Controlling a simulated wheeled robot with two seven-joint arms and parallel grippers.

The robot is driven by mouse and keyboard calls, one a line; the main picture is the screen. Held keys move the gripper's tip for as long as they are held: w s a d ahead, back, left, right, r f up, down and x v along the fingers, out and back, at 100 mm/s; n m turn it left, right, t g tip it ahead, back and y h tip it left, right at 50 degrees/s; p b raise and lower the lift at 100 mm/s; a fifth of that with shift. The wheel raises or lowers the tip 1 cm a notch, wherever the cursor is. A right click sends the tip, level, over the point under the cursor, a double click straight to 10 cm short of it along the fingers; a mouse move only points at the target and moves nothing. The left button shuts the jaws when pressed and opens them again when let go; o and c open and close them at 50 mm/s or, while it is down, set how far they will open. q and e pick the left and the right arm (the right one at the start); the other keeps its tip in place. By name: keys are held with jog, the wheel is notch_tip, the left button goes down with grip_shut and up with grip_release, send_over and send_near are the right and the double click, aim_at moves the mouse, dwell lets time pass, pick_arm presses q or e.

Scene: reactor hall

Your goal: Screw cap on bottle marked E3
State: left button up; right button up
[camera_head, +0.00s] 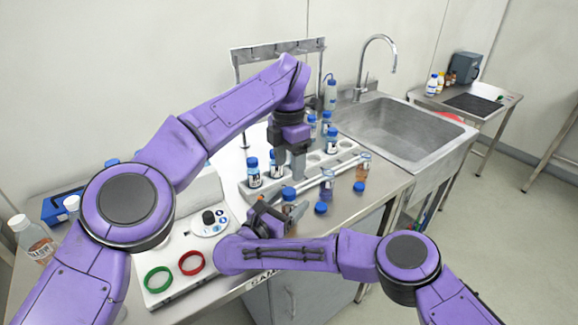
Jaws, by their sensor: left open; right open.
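Several small bottles with blue caps stand in the grey rack (320,160), such as one at its left end (254,174). In front of it, an amber bottle (289,202) has a blue cap on or over its top. Another bottle (327,188) and an amber bottle (362,170) show no blue cap. Two loose blue caps lie on the counter, one nearer (321,208) and one farther right (360,187). My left gripper (298,174) is open, pointing down at the rack's front. My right gripper (284,212) is open beside the capped amber bottle. No E3 mark is readable.
A white device (180,255) with green and red rings stands at the left of the counter (385,185). A sink (400,125) lies to the right behind. A larger bottle (33,240) is at far left. The counter's front edge runs close to my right arm.

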pick_arm(q)
jog(key=shift+a+f+b, duration=0.1)
jog(key=shift+f+b, duration=0.7)
jog(key=shift+f, duration=0.15)
pick_arm(e)
jog(key=v, duration=0.8)
jog(key=shift+w, duration=0.1)
jog(key=shift+s+a, duration=0.1)
jog(key=shift+s, duration=0.1)
pick_arm(q)
jog(key=shift+s+f, duration=0.1)
pick_arm(e)
jog(key=shift+f, duration=0.1)
